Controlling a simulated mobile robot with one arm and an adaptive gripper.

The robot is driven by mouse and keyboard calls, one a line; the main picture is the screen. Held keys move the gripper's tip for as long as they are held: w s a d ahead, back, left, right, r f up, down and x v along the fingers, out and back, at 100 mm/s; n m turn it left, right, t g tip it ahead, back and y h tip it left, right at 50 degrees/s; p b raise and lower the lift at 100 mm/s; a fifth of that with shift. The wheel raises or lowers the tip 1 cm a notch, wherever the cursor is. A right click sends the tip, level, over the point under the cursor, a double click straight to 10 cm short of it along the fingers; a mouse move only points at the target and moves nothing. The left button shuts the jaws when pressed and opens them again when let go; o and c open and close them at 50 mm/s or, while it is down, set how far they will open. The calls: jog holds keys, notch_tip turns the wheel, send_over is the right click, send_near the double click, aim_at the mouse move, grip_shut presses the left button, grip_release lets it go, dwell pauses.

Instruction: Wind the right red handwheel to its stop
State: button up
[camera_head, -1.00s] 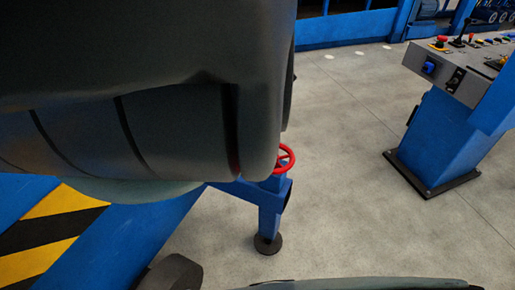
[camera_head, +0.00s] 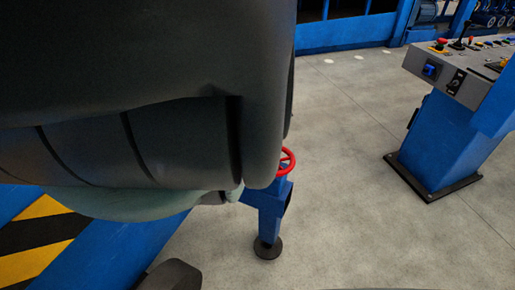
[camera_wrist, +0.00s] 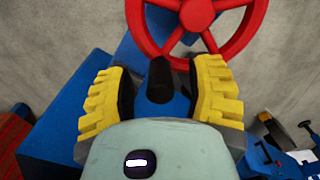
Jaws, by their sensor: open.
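The red handwheel (camera_head: 287,162) sits on top of a blue post (camera_head: 269,212) in the head view, partly hidden behind my dark arm. In the wrist view the red handwheel (camera_wrist: 197,14) is at the top, cut off by the frame's edge, with its spokes and hub showing. My gripper (camera_wrist: 161,86) has two yellow ribbed fingers set wide apart. A dark round-ended peg (camera_wrist: 160,80) stands between the fingers; I cannot tell how it joins the wheel. Neither finger visibly touches it. My gripper's fingers are hidden in the head view.
A blue control console (camera_head: 450,130) with buttons and a joystick stands at the right. A blue beam with yellow and black stripes (camera_head: 35,240) lies at the lower left. Grey floor (camera_head: 370,200) between post and console is clear.

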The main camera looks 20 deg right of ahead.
jog(key=shift+f, duration=0.4)
grip_shut()
dwell(0.4)
